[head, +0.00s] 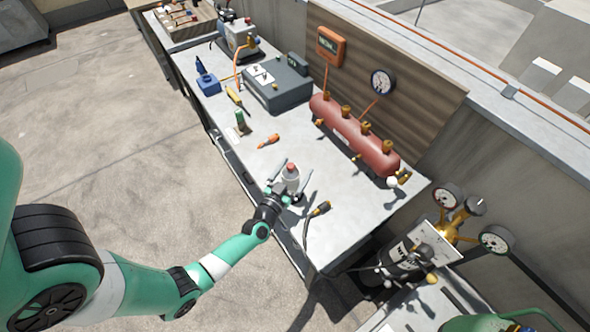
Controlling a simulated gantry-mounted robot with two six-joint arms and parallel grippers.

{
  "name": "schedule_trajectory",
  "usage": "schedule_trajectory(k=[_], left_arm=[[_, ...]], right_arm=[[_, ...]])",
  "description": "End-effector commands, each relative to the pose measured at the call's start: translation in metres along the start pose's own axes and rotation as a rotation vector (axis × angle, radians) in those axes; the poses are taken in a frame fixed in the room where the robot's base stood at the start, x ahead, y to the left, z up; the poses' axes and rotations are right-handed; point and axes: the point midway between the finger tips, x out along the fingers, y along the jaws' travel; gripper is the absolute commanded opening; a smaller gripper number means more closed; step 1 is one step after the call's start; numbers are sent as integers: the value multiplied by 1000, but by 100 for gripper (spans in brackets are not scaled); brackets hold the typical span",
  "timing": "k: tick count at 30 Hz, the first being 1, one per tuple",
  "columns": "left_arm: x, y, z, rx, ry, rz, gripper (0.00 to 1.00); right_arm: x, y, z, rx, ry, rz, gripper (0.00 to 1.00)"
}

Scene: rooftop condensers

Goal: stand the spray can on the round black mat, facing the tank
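The spray can (291,174), white with a red cap, stands near the front edge of the grey bench, toward its near end. My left gripper (292,176) reaches in from the left with a finger on either side of the can. The fingers look spread wider than the can, and contact is not clear. The gripper hides the can's lower part. The red tank (352,136) lies lengthwise along the back of the bench, with brass fittings on top. I cannot make out the round black mat. My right gripper is not in view.
An orange-handled tool (269,141), a green-and-white item (241,121) and a yellow-black tool (320,209) lie around the can. A dark grey case (280,88) and a blue tool (206,80) are farther back. Bare bench (330,178) lies between can and tank.

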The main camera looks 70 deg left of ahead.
Motion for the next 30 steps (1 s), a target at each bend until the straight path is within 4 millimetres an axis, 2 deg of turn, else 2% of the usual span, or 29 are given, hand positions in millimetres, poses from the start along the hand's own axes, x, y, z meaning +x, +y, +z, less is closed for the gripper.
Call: schedule_trajectory(k=[5,8,18,21,24,30], left_arm=[[0,0,-6,-1,0,0,100],[-12,1,-4,1,-4,2,100],[-92,1,-6,1,-4,5,100],[-108,2,-5,0,-2,5,100],[-118,0,-4,0,-1,2,100],[-120,0,-3,0,0,0,100]], right_arm=[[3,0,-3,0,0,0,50],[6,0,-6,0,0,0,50],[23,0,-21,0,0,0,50],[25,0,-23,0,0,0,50],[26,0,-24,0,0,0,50],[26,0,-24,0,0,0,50]])
